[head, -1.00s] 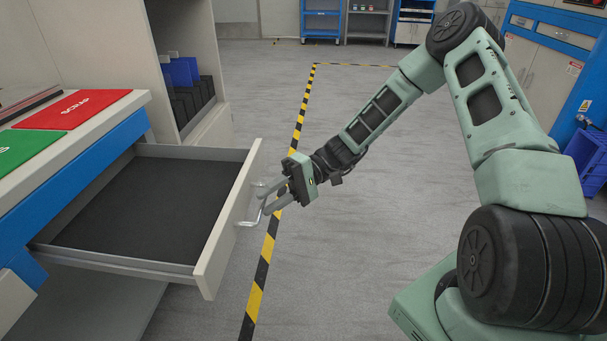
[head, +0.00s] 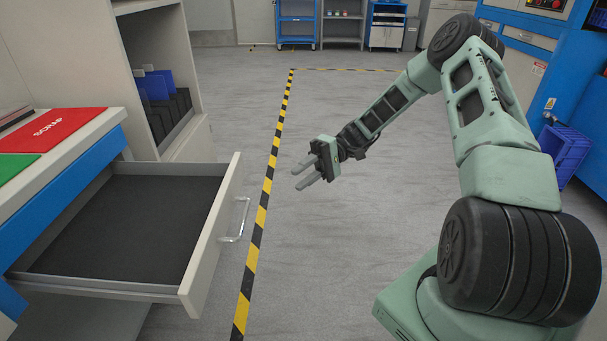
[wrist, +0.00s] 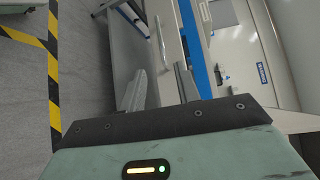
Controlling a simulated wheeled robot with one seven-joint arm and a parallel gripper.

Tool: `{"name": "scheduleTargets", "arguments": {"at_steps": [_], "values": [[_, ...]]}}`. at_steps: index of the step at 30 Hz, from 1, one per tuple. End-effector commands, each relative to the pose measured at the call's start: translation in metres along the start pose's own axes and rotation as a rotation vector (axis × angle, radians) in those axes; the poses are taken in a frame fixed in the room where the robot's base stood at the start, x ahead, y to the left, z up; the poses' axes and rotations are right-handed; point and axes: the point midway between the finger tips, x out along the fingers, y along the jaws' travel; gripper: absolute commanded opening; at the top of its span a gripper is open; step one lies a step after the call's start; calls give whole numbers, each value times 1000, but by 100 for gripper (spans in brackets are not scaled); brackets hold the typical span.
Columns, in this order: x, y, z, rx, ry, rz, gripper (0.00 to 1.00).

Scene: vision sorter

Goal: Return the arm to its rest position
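My gripper (head: 304,179) is in the middle of the head view, to the right of the open drawer's handle (head: 237,220) and apart from it. Its two fingers are spread with nothing between them, and they point left toward the drawer side. In the wrist view the fingers (wrist: 160,88) also stand apart and empty. My arm is stretched out from the right side over the floor, with the elbow raised.
The drawer (head: 215,240) stands open and empty below a blue-edged worktop. A red SCRAP mat (head: 50,132) and a green mat (head: 14,166) lie on top. Yellow-black floor tape (head: 263,205) runs beside it. The floor around my gripper is clear. A blue crate (head: 567,150) is far right.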

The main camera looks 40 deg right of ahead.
Motion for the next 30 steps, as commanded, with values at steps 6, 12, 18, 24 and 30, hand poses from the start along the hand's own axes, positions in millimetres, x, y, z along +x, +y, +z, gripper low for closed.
{"name": "scheduleTargets", "arguments": {"at_steps": [6, 12, 18, 24, 30], "values": [[0, 0, 0, 0, 0, 0, 32], [0, 0, 0, -1, 0, 0, 32], [43, -18, 7, 27, -112, 143, 32], [128, -47, 45, 48, -304, 511, 32], [188, -69, 101, -32, -399, 878, 32]]}}
